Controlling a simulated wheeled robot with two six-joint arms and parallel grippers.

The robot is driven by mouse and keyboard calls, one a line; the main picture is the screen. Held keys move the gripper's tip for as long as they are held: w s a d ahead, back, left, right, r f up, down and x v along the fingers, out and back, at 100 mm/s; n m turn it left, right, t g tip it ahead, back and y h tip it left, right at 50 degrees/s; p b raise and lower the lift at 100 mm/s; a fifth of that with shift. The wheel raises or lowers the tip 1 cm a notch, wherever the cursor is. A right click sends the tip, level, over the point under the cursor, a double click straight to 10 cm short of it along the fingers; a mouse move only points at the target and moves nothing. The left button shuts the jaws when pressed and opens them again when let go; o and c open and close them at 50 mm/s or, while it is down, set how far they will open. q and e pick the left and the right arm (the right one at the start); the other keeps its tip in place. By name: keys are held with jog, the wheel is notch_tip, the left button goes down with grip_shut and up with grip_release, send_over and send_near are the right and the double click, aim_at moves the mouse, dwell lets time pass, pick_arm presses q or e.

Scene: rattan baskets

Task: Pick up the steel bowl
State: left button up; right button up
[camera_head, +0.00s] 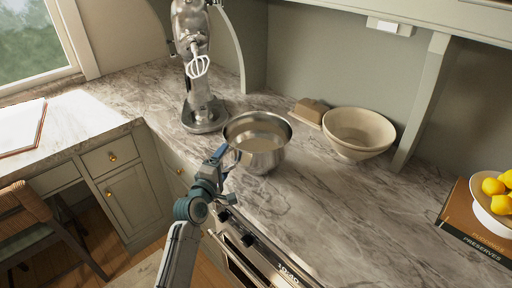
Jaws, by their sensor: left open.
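The steel bowl (262,157) stands upright on the marble counter near its front edge, in the middle of the head view. It is shiny, and a pale surface shows inside it. My left gripper (228,160) is at the bowl's front left side, close to the rim. It is open. I cannot tell whether a finger touches the bowl or reaches over its rim. My right gripper is not in view.
A stand mixer (203,112) stands behind and left of the bowl. A cream bowl (358,130) and a brown block (309,111) are behind right. Lemons (494,187) sit in a white dish on a book (462,222) far right. The counter's right middle is clear.

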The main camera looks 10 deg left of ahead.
pick_arm(q)
jog(key=shift+w, duration=0.15)
jog(key=c, duration=0.7)
jog(key=shift+r, duration=0.1)
jog(key=shift+c, duration=0.2)
jog(key=shift+r, duration=0.1)
